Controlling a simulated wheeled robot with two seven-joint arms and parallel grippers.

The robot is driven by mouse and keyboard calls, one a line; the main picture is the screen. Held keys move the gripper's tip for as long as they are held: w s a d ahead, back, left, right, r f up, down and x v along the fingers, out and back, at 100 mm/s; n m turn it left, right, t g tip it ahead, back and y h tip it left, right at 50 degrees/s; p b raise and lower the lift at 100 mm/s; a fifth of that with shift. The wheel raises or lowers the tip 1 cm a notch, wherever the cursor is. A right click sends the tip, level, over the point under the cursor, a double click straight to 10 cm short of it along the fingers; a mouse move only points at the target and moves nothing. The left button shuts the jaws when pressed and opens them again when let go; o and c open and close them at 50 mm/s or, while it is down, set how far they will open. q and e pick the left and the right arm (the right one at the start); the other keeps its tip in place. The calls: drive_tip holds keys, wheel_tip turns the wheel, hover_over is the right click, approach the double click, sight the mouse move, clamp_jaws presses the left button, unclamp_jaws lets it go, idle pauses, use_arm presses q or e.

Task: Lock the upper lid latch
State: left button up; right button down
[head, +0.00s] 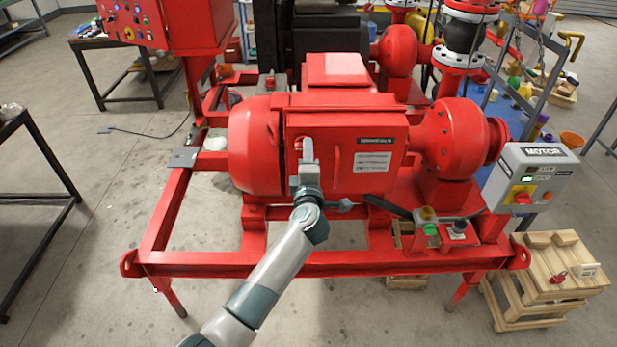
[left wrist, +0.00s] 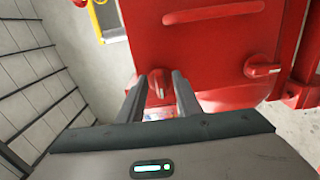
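The upper lid latch (left wrist: 158,84) is a red turn knob with a pale mark on the red lid of the motor box (head: 380,172). In the head view the latch (head: 297,144) shows just beside my left fingertips. My left gripper (head: 304,152) is at the lid's left edge. In the left wrist view its two fingers (left wrist: 160,78) are apart, one on each side of the latch; I cannot tell if they touch it. The lower latch (left wrist: 261,67) lies to the right there, its bar turned crosswise to the upper one's. My right gripper is out of view.
A raised red handle (head: 336,160) stands on the lid, right of the latch. A grey MOTOR control box (head: 531,175) is at the right. A small button panel (head: 445,231) is below the lid. A wooden crate (head: 545,280) stands right of the skid frame (head: 350,262).

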use_arm(q)
drive_tip(key=s+b, duration=0.4)
drive_tip(key=s, duration=1.3)
